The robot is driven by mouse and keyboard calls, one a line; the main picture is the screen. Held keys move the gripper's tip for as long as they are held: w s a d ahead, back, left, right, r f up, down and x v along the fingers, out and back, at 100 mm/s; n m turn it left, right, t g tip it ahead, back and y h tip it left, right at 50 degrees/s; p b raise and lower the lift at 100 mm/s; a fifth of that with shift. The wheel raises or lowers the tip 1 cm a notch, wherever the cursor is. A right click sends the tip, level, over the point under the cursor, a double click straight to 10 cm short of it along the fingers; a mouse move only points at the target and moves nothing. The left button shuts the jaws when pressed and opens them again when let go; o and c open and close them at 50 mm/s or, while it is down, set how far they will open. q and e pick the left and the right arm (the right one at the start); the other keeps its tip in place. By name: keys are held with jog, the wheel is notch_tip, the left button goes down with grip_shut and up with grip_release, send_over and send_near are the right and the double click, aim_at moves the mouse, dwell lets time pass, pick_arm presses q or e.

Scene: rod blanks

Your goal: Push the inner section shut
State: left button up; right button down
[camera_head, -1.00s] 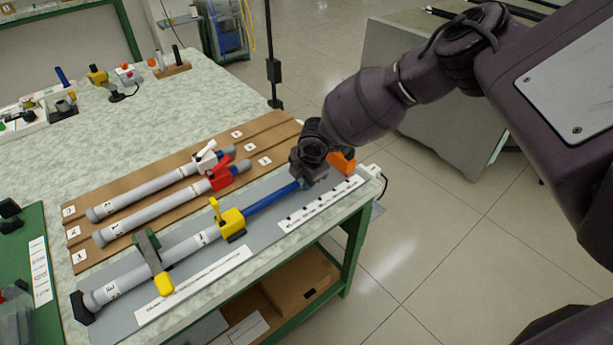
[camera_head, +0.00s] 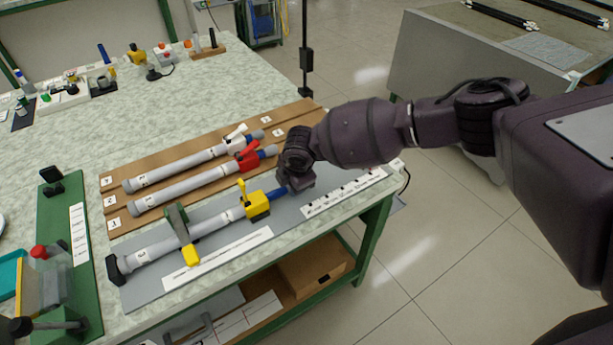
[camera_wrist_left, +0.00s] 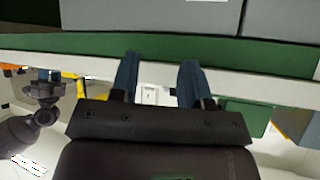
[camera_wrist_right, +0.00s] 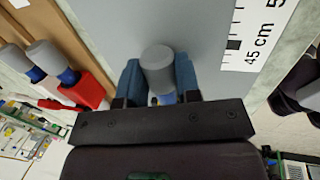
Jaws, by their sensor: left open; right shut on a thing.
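The grey outer tube (camera_head: 208,222) lies on a grey board, its far left end at a black stop (camera_head: 113,269). A yellow clamp (camera_head: 257,206) with an upright lever sits at its right end. A short length of the blue inner section (camera_head: 277,195) shows between the clamp and my right gripper (camera_head: 298,182). In the right wrist view my right gripper (camera_wrist_right: 159,80) is shut on the inner section, whose grey end cap (camera_wrist_right: 158,65) sticks out between the blue fingers. My left gripper (camera_wrist_left: 158,75) is open and empty in the left wrist view.
A green bracket with a yellow handle (camera_head: 190,255) straddles the outer tube. Two similar tubes, with a white clamp (camera_head: 236,143) and a red clamp (camera_head: 248,156), lie on a brown board behind. A printed scale (camera_head: 345,191) lies at the table's right edge.

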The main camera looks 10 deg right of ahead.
aim_at(281, 189)
jog(key=shift+s+a, duration=0.25)
jog(key=shift+a, duration=0.35)
jog(key=shift+s+a, duration=0.2)
jog(key=shift+a, duration=0.4)
pick_arm(q)
jog(key=shift+r, duration=0.15)
pick_arm(e)
jog(key=shift+s+a, duration=0.2)
jog(key=shift+a, duration=0.3)
jog(key=c, duration=0.8)
grip_release()
jog(key=shift+a, duration=0.1)
jog(key=shift+r, duration=0.25)
pick_arm(q)
jog(key=shift+s+a+r+p, duration=0.15)
jog(key=shift+s+r+p, duration=0.35)
jog(key=shift+p, duration=0.85)
pick_arm(e)
jog(key=v, duration=1)
jog(key=shift+r, duration=0.15)
